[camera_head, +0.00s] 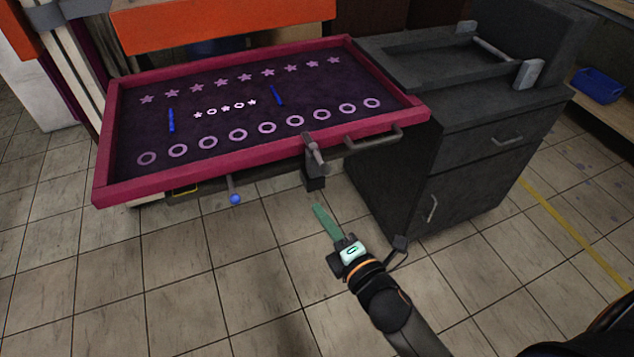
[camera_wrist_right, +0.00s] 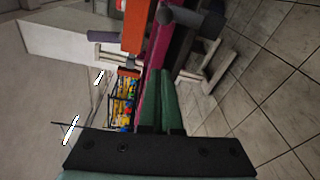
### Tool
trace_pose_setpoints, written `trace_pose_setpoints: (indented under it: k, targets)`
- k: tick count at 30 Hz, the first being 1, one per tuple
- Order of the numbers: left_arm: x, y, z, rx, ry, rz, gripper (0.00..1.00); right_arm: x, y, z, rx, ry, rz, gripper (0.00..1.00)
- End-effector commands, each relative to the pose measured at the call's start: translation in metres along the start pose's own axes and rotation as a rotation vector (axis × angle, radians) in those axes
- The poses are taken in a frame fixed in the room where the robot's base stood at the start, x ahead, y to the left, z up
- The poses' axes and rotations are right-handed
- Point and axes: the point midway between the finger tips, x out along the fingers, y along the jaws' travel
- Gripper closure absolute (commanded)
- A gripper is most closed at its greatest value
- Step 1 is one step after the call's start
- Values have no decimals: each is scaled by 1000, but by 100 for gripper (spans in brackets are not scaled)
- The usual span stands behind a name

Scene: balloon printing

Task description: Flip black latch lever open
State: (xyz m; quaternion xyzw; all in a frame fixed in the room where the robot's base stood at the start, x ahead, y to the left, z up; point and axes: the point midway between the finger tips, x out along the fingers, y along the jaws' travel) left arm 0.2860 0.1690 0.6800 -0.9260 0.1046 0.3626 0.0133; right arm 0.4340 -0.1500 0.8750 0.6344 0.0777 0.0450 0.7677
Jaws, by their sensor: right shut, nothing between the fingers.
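The latch (camera_head: 314,150) sits on the front edge of the pink-framed screen, right of its middle. It has a grey lever-like piece at the top and a dark block (camera_head: 315,182) hanging below the frame. My right gripper (camera_head: 317,208) is below and in front of the latch, apart from it in the head view, with its green fingers pointing up towards it. The green fingers (camera_wrist_right: 163,74) lie together in the right wrist view, shut and empty. A dark rounded knob and bar (camera_wrist_right: 180,17) show beyond the fingertips there. My left gripper is out of view.
The pink-framed screen (camera_head: 108,150) shows stars and rings, with two blue bars on it. A blue-ended rod (camera_head: 235,198) and a grey handle (camera_head: 375,140) stick out at its front. A dark cabinet (camera_head: 470,150) stands right. The tiled floor in front is clear.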

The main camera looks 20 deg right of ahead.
Motion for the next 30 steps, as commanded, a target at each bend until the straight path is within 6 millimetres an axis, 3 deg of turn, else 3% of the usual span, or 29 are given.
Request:
trace_pose_setpoints:
  k: [7, 21, 24, 30]
  targets:
    - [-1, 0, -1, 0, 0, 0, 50, 21, 1, 0, 1, -1, 2, 100]
    - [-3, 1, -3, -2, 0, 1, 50, 102, 1, 3, 0, -1, -1, 100]
    - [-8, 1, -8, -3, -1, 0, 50, 93, 1, 20, -2, 0, -3, 100]
    - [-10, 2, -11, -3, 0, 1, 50, 87, 0, 36, 1, 0, -2, 100]
